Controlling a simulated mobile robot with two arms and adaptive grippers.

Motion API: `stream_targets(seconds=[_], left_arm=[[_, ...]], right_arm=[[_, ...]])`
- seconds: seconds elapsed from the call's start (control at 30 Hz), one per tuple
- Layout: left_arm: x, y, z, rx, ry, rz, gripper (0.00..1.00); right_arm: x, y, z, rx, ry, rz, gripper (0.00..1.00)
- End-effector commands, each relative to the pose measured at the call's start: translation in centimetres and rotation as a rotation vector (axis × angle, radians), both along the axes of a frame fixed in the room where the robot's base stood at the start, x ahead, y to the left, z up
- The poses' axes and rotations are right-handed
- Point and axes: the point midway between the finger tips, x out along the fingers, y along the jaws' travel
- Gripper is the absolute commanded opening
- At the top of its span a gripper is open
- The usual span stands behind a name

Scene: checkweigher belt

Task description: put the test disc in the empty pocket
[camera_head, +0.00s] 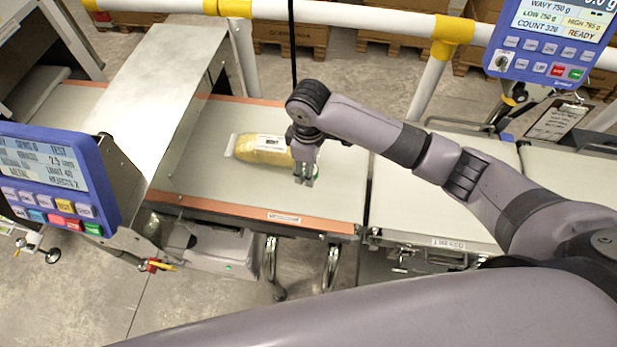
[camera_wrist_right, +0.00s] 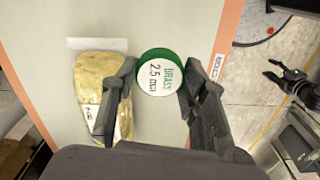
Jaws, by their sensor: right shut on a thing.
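The test disc (camera_wrist_right: 161,74) is round, with a green rim and a white face reading 2.5 mm. It sits between the fingertips of my right gripper (camera_wrist_right: 158,88) in the right wrist view. In the head view, my right gripper (camera_head: 305,176) points down over the grey belt, with a sliver of green at its fingertips. It is shut on the disc; the height above the belt is hard to judge. I see no pocket in either view.
A yellow filled bag (camera_head: 262,150) lies on the belt (camera_head: 215,180), close beside my right gripper. A metal hood (camera_head: 150,95) stands to the left, with a blue control panel (camera_head: 55,180) in front. A second pale belt (camera_head: 420,205) lies to the right. A yellow-and-white rail runs behind.

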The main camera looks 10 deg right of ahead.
Motion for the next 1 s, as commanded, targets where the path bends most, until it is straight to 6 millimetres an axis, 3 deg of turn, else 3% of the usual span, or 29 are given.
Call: stream_targets(seconds=[0.3,0.5,0.73,1.0], left_arm=[[0.0,0.0,-1.8,0.0,0.0,-0.001,0.4],[0.0,0.0,-1.9,0.0,0.0,-0.001,0.4],[0.0,0.0,-1.9,-0.001,0.0,-0.001,0.4],[0.0,-0.1,-3.0,-0.001,0.001,-0.001,0.4]], right_arm=[[0.1,0.1,8.3,0.002,-0.006,0.001,0.09],[0.1,0.0,11.7,0.0,-0.004,0.001,0.09],[0.0,0.0,13.0,-0.001,0.001,0.0,0.09],[-0.7,-1.2,12.3,0.003,-0.004,-0.101,0.09]])
